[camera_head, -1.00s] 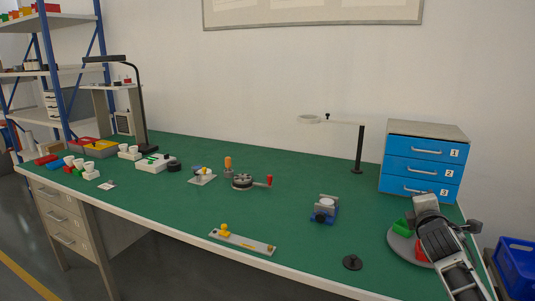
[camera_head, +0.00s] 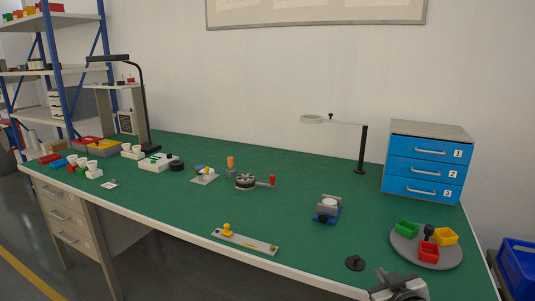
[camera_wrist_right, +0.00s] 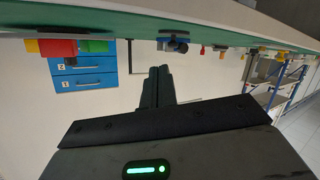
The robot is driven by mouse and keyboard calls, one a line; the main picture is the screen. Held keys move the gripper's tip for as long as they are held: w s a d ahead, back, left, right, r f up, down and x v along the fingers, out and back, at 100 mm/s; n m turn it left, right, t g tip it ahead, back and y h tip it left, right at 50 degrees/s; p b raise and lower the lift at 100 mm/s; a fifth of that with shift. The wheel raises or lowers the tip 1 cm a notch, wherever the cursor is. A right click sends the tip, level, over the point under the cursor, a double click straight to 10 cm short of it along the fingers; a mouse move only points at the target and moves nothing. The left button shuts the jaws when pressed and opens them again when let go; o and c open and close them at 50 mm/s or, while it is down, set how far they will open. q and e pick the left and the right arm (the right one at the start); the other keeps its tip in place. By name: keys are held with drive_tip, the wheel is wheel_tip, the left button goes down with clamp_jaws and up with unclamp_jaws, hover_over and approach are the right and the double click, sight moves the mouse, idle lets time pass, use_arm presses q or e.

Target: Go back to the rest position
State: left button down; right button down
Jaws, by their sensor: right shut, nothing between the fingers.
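My right gripper (camera_head: 400,287) is at the bottom right of the head view, in front of the table's near edge and partly cut off by the frame. In the right wrist view its two black fingers (camera_wrist_right: 157,88) are together with nothing between them. That view shows the bench upside down. My left gripper is not in view.
The green table (camera_head: 300,220) carries a grey round tray (camera_head: 412,254) with green, yellow and red bins, near the right end. A blue drawer cabinet (camera_head: 424,170) stands behind the tray.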

drive_tip(key=s+a+f+g+y, duration=0.1)
drive_tip(key=s+a+f, duration=0.2)
drive_tip(key=s, duration=0.6)
drive_tip(key=s+a+f+g+y, duration=0.1)
drive_tip(key=s+a+f, duration=0.3)
drive_tip(key=s, duration=0.6)
drive_tip(key=s+a+f+g+y, duration=0.1)
drive_tip(key=s+a+f, duration=0.3)
drive_tip(key=s, duration=0.5)
drive_tip(key=shift+s+a+f+m+g, duration=0.15)
drive_tip(key=shift+a+f+m+g, duration=0.2)
drive_tip(key=shift+a+g, duration=0.3)
drive_tip(key=shift+r, duration=0.15)
